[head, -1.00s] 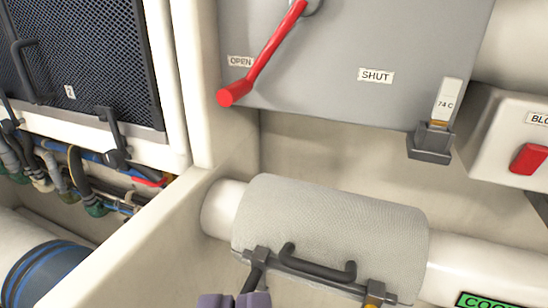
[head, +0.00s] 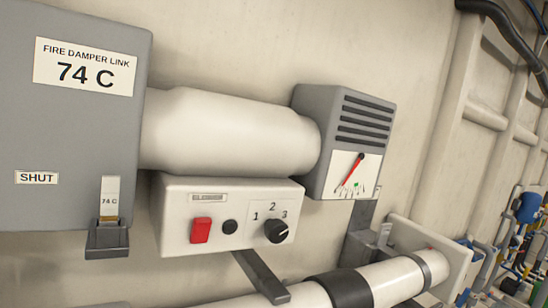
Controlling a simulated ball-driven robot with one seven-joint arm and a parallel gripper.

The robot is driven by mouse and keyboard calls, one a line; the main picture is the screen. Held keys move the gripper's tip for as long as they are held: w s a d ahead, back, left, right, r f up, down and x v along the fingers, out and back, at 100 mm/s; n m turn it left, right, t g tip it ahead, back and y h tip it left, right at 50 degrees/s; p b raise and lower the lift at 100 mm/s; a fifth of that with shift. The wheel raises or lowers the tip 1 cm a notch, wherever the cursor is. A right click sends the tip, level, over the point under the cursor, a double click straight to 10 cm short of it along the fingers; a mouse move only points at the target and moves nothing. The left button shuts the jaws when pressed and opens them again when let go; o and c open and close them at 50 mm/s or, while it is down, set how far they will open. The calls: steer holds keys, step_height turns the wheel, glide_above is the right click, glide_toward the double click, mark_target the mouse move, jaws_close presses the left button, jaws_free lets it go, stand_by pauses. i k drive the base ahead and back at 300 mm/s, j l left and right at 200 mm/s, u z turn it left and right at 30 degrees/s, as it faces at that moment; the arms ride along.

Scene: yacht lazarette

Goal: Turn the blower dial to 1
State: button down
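The blower dial (head: 276,231) is a round black knob on the right of the white blower box (head: 178,240), in the middle of the head view. The marks 1, 2 and 3 run over it from left to right. A pale pointer line on the knob appears to lie toward the 3. A small dark round button (head: 230,227) and a red rocker switch (head: 200,230) sit to the left of the dial. My gripper is out of view, and nothing of mine covers the dial.
A fat white duct (head: 225,130) runs just above the box to a grey vented gauge unit (head: 345,140). The grey fire damper box (head: 70,140) stands at left. A dark bracket (head: 262,277) and a white pipe (head: 390,280) lie below. Space before the dial looks clear.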

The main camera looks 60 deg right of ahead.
mark_target(276, 231)
steer(key=i+z, duration=0.15)
steer(key=z, duration=1.1)
